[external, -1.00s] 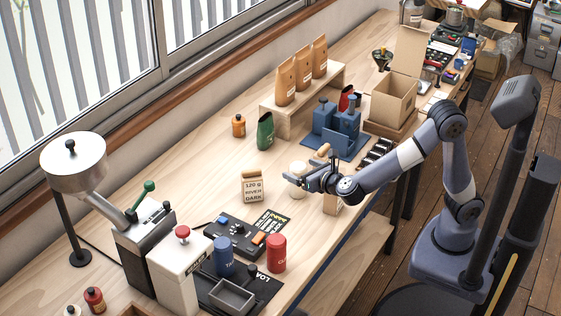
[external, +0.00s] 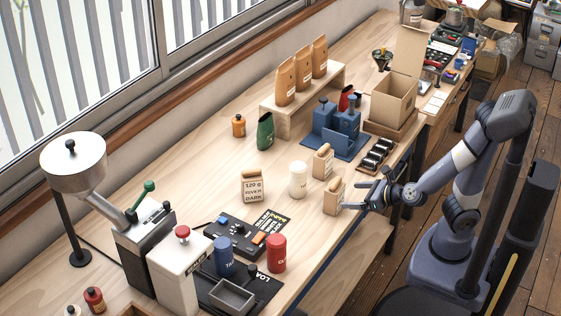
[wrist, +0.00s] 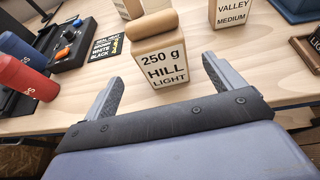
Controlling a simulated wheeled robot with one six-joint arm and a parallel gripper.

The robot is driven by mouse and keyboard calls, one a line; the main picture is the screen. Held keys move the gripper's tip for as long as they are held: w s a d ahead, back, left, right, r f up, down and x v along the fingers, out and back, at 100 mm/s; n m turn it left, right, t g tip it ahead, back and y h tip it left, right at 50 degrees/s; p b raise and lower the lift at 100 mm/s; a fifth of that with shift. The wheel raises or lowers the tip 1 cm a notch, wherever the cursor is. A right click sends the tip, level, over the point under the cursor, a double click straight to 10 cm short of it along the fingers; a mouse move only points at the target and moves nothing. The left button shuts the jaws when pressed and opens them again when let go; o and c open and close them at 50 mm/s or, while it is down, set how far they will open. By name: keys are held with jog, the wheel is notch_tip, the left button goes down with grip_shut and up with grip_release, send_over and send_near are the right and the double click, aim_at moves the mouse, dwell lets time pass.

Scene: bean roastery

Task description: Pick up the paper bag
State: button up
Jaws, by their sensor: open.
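A tan paper bag with a rolled top, labelled 250 g HILL LIGHT (wrist: 163,62), stands upright near the table's front edge. In the external view this bag (external: 333,198) is just left of my gripper (external: 358,194). In the wrist view my gripper (wrist: 164,72) is open, its fingers reaching toward the bag from either side. The bag's front face is at the opening between the tips, and I see no grip on it. Two similar bags stand nearby: VALLEY MEDIUM (external: 323,162) behind it and 120 g RIVER DARK (external: 252,187) to its left.
A white canister (external: 298,179) stands close behind the bag. A dark control box (external: 235,238) and a red canister (external: 276,253) are to the left. Three brown bags (external: 303,70) stand on a shelf.

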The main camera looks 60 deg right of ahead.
aim_at(342, 192)
jog(key=x, duration=0.5)
jog(key=r+b+x, duration=0.1)
jog(key=x, duration=0.2)
jog(key=shift+w, duration=0.2)
jog(key=c, duration=1.2)
notch_tip(342, 192, up, 10)
jog(key=p, duration=0.4)
jog(key=shift+p, duration=0.4)
jog(key=shift+a+r, duration=0.1)
jog(key=s+a+r+n+g+y, duration=0.1)
jog(key=s+a+n+y, duration=0.1)
jog(key=a, duration=0.4)
jog(key=s+a+r+n+g+y+p, duration=0.1)
jog(key=s+a+n+y, duration=0.1)
jog(key=a, duration=0.4)
jog(key=s+a+r+n+g+y+p, duration=0.1)
jog(key=s+a+r+n+y, duration=0.1)
jog(key=a, duration=0.5)
jog(key=shift+s+a+n+y, duration=0.1)
jog(key=shift+s+n+y, duration=0.55)
jog(key=shift+y, duration=0.25)
